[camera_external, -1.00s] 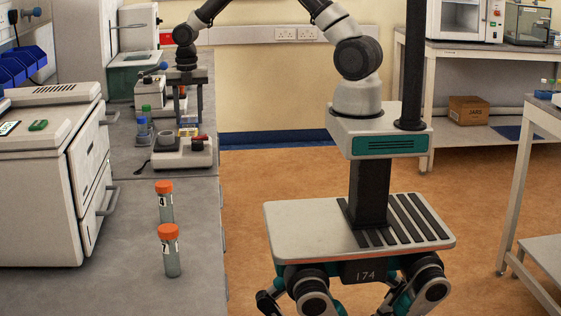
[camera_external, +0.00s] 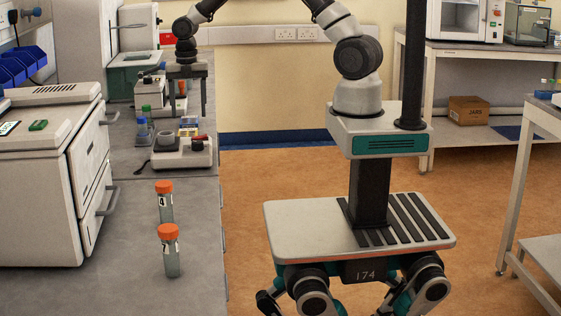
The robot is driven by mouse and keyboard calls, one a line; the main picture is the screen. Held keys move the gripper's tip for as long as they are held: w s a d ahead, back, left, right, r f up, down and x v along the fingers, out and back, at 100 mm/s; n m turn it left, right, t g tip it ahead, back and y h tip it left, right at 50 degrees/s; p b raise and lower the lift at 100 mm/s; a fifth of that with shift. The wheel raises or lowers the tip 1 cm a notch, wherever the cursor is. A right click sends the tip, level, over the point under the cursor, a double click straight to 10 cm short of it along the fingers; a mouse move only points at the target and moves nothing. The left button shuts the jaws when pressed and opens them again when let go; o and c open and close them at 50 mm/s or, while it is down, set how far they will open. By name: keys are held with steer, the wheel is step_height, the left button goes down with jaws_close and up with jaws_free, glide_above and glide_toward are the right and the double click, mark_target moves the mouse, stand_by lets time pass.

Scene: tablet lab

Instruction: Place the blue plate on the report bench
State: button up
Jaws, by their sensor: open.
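My gripper (camera_external: 187,110) points down over the grey left bench (camera_external: 195,235). Its two fingers are apart, with nothing visibly held between them. Just below the fingertips is a small pale bluish block (camera_external: 189,121) with some yellow by it, behind the white bench device (camera_external: 183,155). It may be the blue plate, but it is too small to tell. The gripper appears above this block and apart from it. No bench in view carries a readable label, so I cannot tell which is the report bench.
Two orange-capped tubes (camera_external: 165,200) stand on the near left bench. Small bottles (camera_external: 143,130) stand left of the device. A large white machine (camera_external: 50,170) fills the left. A back bench (camera_external: 455,48) and a table (camera_external: 545,108) stand at right, with open floor between.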

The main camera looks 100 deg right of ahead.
mark_target(189, 119)
step_height(189, 119, up, 10)
steer(key=shift+p, duration=0.3)
steer(key=shift+c, duration=0.4)
stand_by(1.4)
